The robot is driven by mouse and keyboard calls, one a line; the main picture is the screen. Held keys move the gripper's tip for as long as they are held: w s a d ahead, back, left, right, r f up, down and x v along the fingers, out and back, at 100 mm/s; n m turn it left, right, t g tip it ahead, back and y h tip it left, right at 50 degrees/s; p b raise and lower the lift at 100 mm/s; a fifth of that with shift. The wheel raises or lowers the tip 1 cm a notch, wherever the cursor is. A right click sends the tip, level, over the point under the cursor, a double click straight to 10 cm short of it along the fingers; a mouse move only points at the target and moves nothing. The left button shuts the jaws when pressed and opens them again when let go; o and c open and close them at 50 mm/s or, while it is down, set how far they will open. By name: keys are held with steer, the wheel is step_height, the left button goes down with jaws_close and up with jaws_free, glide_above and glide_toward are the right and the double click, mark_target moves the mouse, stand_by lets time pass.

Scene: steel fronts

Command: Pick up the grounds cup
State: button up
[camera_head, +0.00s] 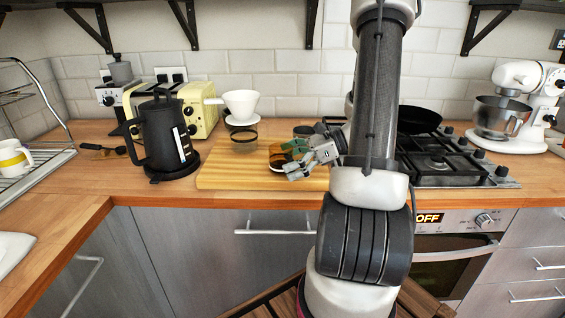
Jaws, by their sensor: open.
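I cannot tell for certain which thing is the grounds cup. A small dark round cup (303,131) stands at the back of the wooden board, just behind my gripper and partly hidden by the arm. My gripper (298,159) is open, low over the right part of the board. Its fingers point left, beside a round orange and green item (280,152) with a pale base. The fingers overlap that item in the picture, and I cannot tell whether they touch it.
A black kettle (163,140), a yellow toaster (197,105) and a grinder (120,73) are left. A hob (440,165) with a pan (417,119) is right.

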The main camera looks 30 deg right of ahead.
steer(key=c, duration=0.7)
steer(key=shift+c, duration=0.2)
